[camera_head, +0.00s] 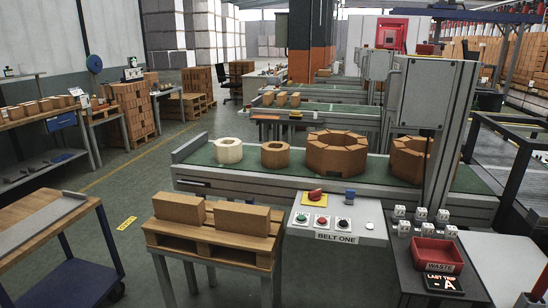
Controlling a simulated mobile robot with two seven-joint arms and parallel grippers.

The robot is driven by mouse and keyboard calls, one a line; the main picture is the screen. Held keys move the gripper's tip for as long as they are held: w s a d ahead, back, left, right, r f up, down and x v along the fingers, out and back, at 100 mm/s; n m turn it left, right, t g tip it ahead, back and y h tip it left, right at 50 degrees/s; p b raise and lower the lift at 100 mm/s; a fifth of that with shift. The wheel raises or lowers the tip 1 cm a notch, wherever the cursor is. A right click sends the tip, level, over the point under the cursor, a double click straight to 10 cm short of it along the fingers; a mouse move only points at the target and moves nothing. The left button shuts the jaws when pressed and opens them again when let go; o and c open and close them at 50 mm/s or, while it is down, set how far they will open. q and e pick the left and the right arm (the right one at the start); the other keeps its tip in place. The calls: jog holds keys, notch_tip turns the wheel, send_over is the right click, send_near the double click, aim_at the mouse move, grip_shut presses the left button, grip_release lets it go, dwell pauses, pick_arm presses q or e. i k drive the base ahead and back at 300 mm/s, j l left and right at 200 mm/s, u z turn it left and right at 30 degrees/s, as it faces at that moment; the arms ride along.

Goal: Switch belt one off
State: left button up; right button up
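A control box (370,225) labelled "BELT ONE" stands at the front edge of the green conveyor belt (245,178). Its sloping face carries a green button (302,218), a red button (321,222) and a dark button (343,225). A larger red knob (315,195) and a blue part (350,196) sit at its top. On the belt stand a pale ring (229,151), a tan ring (275,155) and two larger brown ring-shaped brick pieces (337,153), (408,160). Neither of my grippers is in view. Whether the belt runs cannot be told.
A small pallet table (215,238) with two long bricks (242,219) stands left of the box. Right of it, a dark table holds a red "WASTE" tray (435,252) and several white dice-like cubes (421,214). A wooden-topped cart (60,250) stands front left. Floor between is open.

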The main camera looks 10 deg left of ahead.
aim_at(314, 196)
jog(key=i+j+z, duration=0.45)
jog(key=j, duration=0.25)
jog(key=i+j+z, duration=0.4)
jog(key=j, duration=0.45)
jog(key=i, duration=0.1)
